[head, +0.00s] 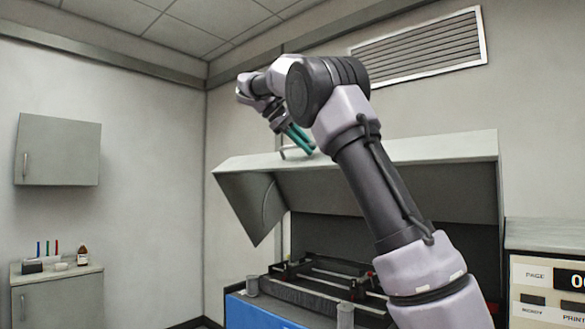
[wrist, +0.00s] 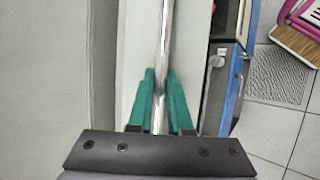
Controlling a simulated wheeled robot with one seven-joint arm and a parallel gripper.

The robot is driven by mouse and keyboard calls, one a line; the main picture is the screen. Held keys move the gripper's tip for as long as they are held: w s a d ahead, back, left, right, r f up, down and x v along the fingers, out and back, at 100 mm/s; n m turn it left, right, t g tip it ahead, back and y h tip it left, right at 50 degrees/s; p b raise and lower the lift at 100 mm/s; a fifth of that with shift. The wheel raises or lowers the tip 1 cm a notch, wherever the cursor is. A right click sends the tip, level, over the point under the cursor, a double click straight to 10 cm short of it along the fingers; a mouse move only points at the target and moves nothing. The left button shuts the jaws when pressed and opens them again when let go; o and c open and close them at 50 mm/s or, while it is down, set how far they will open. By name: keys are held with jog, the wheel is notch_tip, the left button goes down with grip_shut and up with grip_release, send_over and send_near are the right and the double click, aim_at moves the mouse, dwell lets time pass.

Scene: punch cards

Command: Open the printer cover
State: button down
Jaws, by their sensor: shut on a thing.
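The printer cover (head: 445,150) is a pale grey hinged lid. It stands raised, with a wide gap under it that shows the dark inside of the printer (head: 250,312). A thin metal handle (head: 284,153) is on the cover's front edge; it runs as a shiny bar (wrist: 163,50) down the middle of the wrist view. My gripper (head: 302,143) is at this handle, and its green fingers (wrist: 160,85) lie on both sides of the bar, shut on it. My arm hides part of the cover and the printer's right side.
Printer rails and dark mechanism (head: 320,280) lie exposed below the cover. A panel with a page counter (head: 545,290) stands at right. A low cabinet (head: 60,295) with pens and a bottle is at left, under a wall cabinet (head: 58,150). A pink-edged chair (wrist: 295,30) is on the tiled floor.

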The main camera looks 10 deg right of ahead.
jog(key=shift+w+d+r, duration=0.15)
jog(key=shift+d+r, duration=0.05)
jog(key=shift+r, duration=0.2)
jog(key=shift+w+d+r, duration=0.15)
jog(key=shift+d+r, duration=0.05)
jog(key=shift+r, duration=0.2)
jog(key=c, duration=0.8)
grip_release()
jog(key=shift+c, duration=0.2)
jog(key=shift+a, duration=0.1)
